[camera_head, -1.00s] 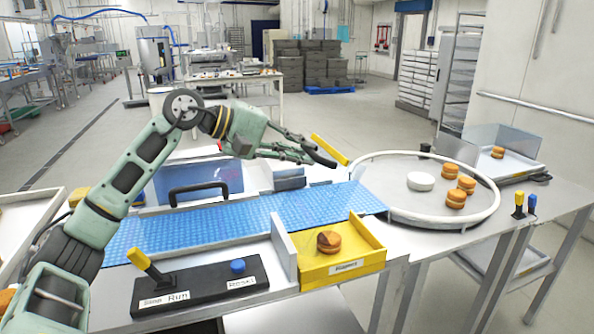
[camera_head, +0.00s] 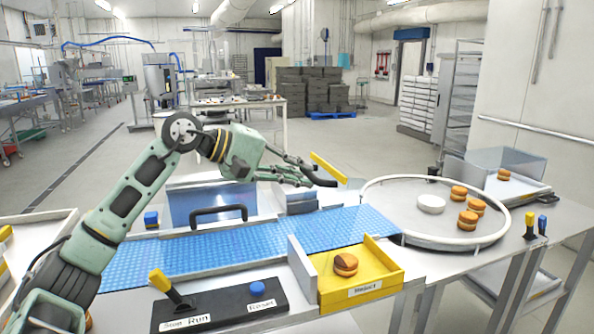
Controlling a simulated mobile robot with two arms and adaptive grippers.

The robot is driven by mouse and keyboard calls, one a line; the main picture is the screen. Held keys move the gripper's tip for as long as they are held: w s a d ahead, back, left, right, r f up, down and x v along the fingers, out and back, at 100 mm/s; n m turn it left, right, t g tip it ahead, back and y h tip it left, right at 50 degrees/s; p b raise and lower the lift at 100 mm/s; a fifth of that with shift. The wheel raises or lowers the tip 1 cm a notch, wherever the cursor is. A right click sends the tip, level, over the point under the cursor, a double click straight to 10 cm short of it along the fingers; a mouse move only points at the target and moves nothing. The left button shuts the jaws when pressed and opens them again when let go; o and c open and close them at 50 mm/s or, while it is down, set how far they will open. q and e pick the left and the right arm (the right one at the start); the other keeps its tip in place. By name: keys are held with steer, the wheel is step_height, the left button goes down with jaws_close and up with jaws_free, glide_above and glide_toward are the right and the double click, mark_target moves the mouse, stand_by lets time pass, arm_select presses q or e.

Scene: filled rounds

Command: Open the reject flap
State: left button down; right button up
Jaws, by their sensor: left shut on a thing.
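A yellow bar (camera_head: 328,168), which looks like the reject flap, slants above the far side of the blue belt's right end. My left gripper (camera_head: 322,180) is shut on it; the fingers hide part of the contact. The yellow reject bin (camera_head: 360,292), labelled "Reject", stands on the near side of the belt, beside a pale upright plate. One filled round (camera_head: 346,264) lies in the bin. My right gripper is not in view.
The blue belt (camera_head: 190,254) leads to a round rimmed table (camera_head: 400,220) with a white disc and several filled rounds. A black control box (camera_head: 222,303) with a yellow lever and blue button stands in front. A black handle (camera_head: 218,213) stands behind the belt.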

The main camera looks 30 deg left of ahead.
arm_select(q)
steer(key=c, duration=1.8)
jaws_free()
steer(key=shift+d+f+g, duration=0.15)
steer(key=shift+f+g, duration=0.15)
steer(key=shift+f, duration=0.55)
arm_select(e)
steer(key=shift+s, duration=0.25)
arm_select(q)
steer(key=shift+r, duration=0.1)
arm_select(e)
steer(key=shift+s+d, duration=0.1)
arm_select(q)
steer(key=v, duration=1.2)
